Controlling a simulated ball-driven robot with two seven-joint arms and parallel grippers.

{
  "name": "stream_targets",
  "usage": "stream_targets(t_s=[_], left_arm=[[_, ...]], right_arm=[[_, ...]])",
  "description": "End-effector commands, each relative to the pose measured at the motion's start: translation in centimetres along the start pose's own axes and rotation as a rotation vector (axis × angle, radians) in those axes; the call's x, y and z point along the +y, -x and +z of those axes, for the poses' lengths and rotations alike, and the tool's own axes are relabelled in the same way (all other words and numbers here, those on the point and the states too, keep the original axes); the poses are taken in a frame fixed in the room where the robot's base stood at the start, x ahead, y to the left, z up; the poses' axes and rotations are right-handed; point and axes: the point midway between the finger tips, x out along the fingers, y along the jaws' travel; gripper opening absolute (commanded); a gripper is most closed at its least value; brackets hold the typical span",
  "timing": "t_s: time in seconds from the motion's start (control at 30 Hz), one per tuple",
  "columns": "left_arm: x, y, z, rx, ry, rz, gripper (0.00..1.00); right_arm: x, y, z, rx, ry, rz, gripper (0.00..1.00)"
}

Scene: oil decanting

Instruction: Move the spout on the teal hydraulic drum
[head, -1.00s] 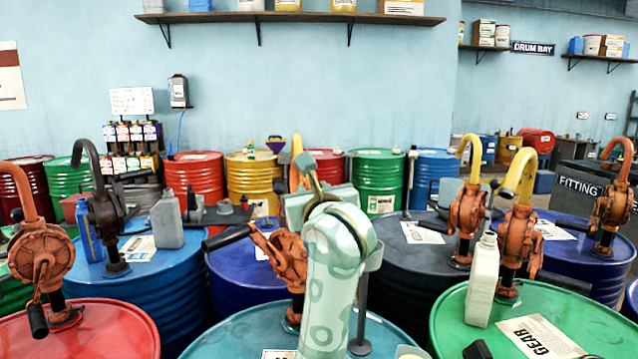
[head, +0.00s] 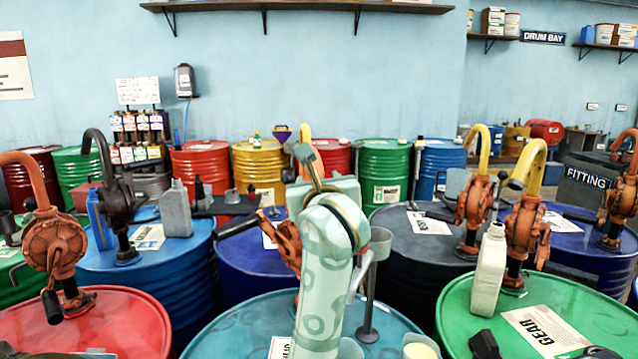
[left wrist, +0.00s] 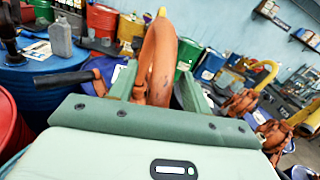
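The teal drum (head: 230,330) stands at the front centre, with a rust-orange pump (head: 287,240) on top. The pump's orange spout, with a yellow tip (head: 305,130), is mostly hidden behind my left arm in the head view. In the left wrist view the curved orange spout (left wrist: 163,60) rises between the two green fingers of my left gripper (left wrist: 157,78). The fingers are close on either side of it; I cannot tell whether both touch. In the head view the left gripper (head: 325,178) is partly hidden by its own wrist. My right gripper does not show.
A black pump handle (head: 237,222) sticks out left. A grey funnel-like cup on a stand (head: 379,245) is close right of my arm. Red (head: 120,325), blue (head: 185,275) and green (head: 460,300) drums with pumps crowd both sides. A pale jug (head: 488,270) stands on the green drum.

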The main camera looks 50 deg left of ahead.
Motion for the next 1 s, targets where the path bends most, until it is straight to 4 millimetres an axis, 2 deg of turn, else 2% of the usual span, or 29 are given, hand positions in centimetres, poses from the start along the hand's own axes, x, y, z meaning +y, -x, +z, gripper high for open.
stream_targets(t_s=[0.13, 0.23, 0.47, 0.53, 0.7, 0.83, 1.0], left_arm=[[-0.1, 0.7, 0.1, -0.001, 0.001, -0.002, 0.49], [-0.1, 2.2, 0.1, 0.0, 0.002, -0.003, 0.49], [0.0, 8.5, 0.1, 0.004, 0.005, -0.005, 0.49], [0.0, 9.7, 0.9, 0.002, -0.005, 0.0, 0.49], [0.0, 12.2, 1.1, 0.001, -0.005, 0.001, 0.49], [0.0, 13.5, 0.8, 0.001, -0.004, 0.001, 0.49], [0.0, 15.6, 0.3, 0.002, -0.001, -0.001, 0.49]], right_arm=[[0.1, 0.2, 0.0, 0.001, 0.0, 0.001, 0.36], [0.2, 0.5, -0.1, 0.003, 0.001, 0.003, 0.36], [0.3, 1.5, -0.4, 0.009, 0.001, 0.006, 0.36], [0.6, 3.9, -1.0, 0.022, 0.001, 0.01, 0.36], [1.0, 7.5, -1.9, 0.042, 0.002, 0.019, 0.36], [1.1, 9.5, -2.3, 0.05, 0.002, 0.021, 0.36], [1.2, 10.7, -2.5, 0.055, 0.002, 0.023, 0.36]])
